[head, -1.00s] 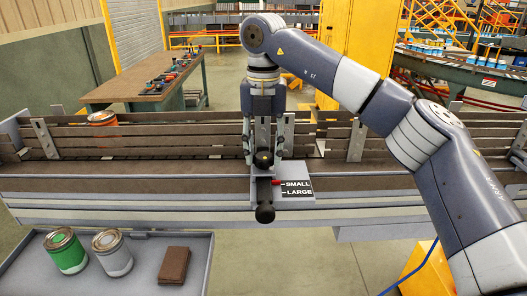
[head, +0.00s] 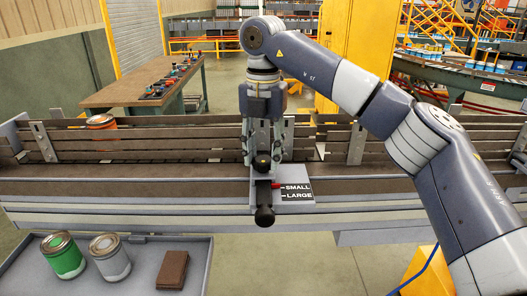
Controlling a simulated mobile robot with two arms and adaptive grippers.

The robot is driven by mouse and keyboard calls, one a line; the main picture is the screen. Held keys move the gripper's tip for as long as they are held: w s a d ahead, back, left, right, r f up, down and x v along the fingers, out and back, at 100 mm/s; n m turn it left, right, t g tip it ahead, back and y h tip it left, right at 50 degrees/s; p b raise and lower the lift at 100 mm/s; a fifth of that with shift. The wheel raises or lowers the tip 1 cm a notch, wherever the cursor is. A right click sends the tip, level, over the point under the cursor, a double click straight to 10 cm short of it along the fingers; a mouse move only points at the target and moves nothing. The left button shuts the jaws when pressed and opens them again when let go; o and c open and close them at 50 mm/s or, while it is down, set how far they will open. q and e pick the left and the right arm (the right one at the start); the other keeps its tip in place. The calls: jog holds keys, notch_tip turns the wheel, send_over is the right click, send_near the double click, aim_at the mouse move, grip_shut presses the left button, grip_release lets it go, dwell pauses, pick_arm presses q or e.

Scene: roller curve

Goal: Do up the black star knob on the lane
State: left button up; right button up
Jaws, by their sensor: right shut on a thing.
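The black star knob (head: 262,162) sits on the lane's adjuster, above a plate (head: 297,190) marked SMALL and LARGE. My right gripper (head: 262,155) points down from above and is shut on the knob, which it partly hides. A red pointer (head: 276,185) lies level with the SMALL mark. A black ball-ended handle (head: 265,215) sticks out toward me below the knob. The lane (head: 150,187) runs across the view with slatted side rails. My left gripper is not in view.
A grey tray (head: 205,262) at the front left holds a green can (head: 63,257), a grey can (head: 110,258) and a brown block (head: 172,268). A workbench (head: 140,93) stands behind.

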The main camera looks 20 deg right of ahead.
aim_at(263, 159)
jog(key=o, duration=1)
jog(key=shift+w+r, duration=0.1)
jog(key=shift+r, duration=0.2)
jog(key=shift+o, duration=0.3)
jog(key=shift+f, duration=0.1)
notch_tip(263, 159, up, 12)
jog(key=shift+f, duration=0.1)
